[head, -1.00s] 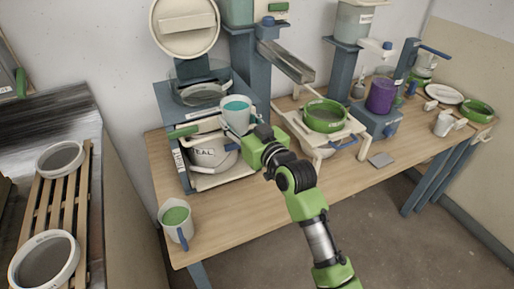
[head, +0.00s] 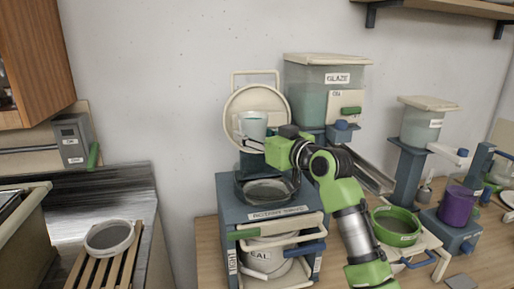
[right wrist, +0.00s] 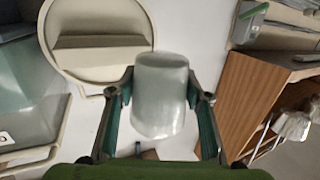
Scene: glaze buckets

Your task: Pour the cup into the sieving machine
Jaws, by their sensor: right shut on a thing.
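My right gripper (head: 262,144) is shut on a pale translucent cup (head: 253,128), which is upright or nearly so in the head view. The cup also fills the middle of the right wrist view (right wrist: 160,100), between the two fingers. It is above the sieving machine (head: 226,205), a blue-grey box with a lettered front label. The machine's open dark-rimmed sieve bowl (head: 265,191) is below the cup, and its round cream lid (head: 274,100) stands raised behind. A white lettered bucket (head: 263,262) sits in the machine's lower opening. My left gripper is not in view.
A slatted rack (head: 98,268) is at left.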

